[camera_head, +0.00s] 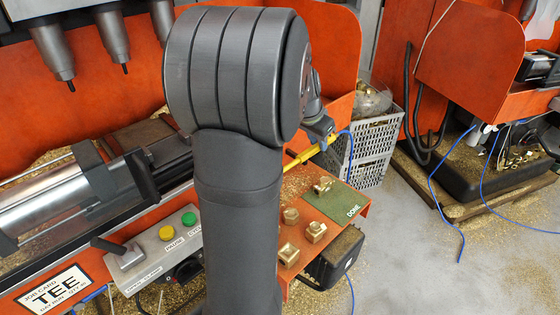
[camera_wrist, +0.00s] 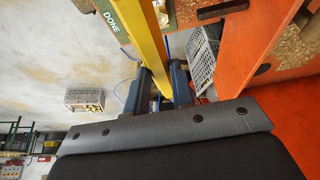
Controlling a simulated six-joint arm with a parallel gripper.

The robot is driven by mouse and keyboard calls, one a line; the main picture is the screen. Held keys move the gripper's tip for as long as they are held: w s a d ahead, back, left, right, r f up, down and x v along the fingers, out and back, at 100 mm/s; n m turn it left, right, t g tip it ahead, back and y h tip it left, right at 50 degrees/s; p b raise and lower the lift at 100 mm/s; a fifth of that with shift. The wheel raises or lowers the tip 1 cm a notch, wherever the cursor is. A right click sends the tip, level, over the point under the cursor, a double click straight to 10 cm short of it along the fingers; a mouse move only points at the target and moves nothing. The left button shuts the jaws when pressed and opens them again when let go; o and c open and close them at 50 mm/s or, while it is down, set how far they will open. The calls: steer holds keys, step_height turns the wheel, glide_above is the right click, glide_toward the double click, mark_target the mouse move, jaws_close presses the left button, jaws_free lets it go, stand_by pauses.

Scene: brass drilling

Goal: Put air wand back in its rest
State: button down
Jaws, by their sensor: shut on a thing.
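The yellow air wand (camera_head: 301,160) slants up to the right behind my arm, with a blue hose (camera_head: 347,145) at its right end. My gripper (camera_head: 322,131) is shut on the wand near that hose end. In the wrist view the wand (camera_wrist: 149,42) runs from the top edge down between the blue-grey fingers of my gripper (camera_wrist: 158,92). The wand's far left end is hidden behind my arm in the head view. I cannot pick out the wand's rest in either view.
Brass fittings (camera_head: 315,232) stand on the orange shelf, beside the green DONE patch (camera_head: 345,203). A control box with green and yellow buttons (camera_head: 172,233) stands left of my arm. Machine spindles (camera_head: 113,38) hang at upper left. Grey crates (camera_head: 370,158) stand on the floor behind.

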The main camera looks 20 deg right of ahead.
steer(key=w+a+f, duration=0.6)
steer(key=w+f, duration=0.3)
steer(key=f, duration=0.2)
steer(key=shift+f, duration=0.2)
steer(key=shift+f, duration=0.15)
steer(key=c, duration=1.2)
jaws_free()
steer(key=shift+c, duration=0.2)
steer(key=v, duration=1.2)
